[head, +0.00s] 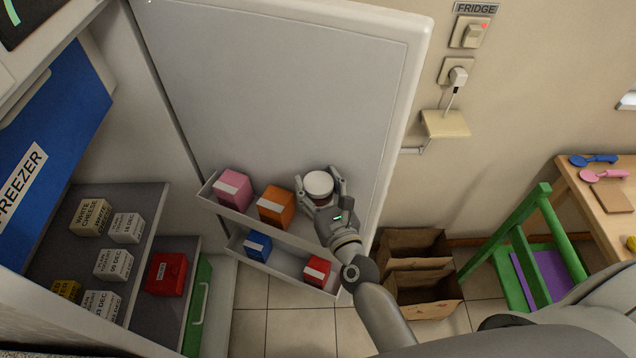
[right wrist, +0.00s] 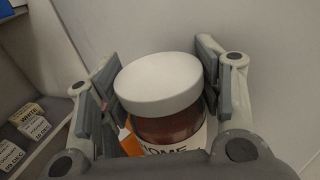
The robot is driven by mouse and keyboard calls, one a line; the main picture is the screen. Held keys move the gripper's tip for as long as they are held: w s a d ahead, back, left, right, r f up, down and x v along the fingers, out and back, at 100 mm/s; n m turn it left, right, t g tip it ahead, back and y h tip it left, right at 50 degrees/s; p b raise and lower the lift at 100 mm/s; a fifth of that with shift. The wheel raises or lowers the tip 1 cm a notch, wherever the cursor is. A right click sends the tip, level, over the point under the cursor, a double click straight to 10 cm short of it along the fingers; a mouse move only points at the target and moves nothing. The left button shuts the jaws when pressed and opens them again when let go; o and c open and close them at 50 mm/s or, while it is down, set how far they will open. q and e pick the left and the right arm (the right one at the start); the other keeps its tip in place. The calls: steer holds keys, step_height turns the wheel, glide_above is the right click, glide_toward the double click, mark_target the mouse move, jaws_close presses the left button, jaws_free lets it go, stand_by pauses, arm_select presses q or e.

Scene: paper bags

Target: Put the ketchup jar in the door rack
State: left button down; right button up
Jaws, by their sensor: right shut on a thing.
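The ketchup jar (head: 319,184) has a white lid and a dark red body. My right gripper (head: 322,190) is shut on it and holds it upright at the right end of the upper door rack (head: 240,216). In the right wrist view the jar (right wrist: 166,128) sits between both fingers, with part of a label showing. I cannot tell whether its base touches the rack, as the gripper hides it. The upper rack also holds a pink box (head: 234,187) and an orange box (head: 275,207), left of the jar. My left gripper is not in view.
The open fridge door (head: 290,90) stands behind the racks. A lower rack holds a blue box (head: 257,246) and a red box (head: 317,270). Fridge shelves with several labelled boxes are at left. Paper bags (head: 415,265) and a green chair (head: 520,250) stand at right.

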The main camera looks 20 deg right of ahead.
steer(key=shift+f+b, duration=0.65)
steer(key=shift+f, duration=0.2)
step_height(320, 180, down, 3)
steer(key=b, duration=0.3)
steer(key=shift+f, duration=0.15)
step_height(320, 180, down, 7)
steer(key=b, duration=0.6)
steer(key=shift+r, duration=0.2)
steer(key=o, duration=1.9)
steer(key=shift+c, duration=0.2)
steer(key=shift+f, duration=0.15)
steer(key=shift+s, duration=0.15)
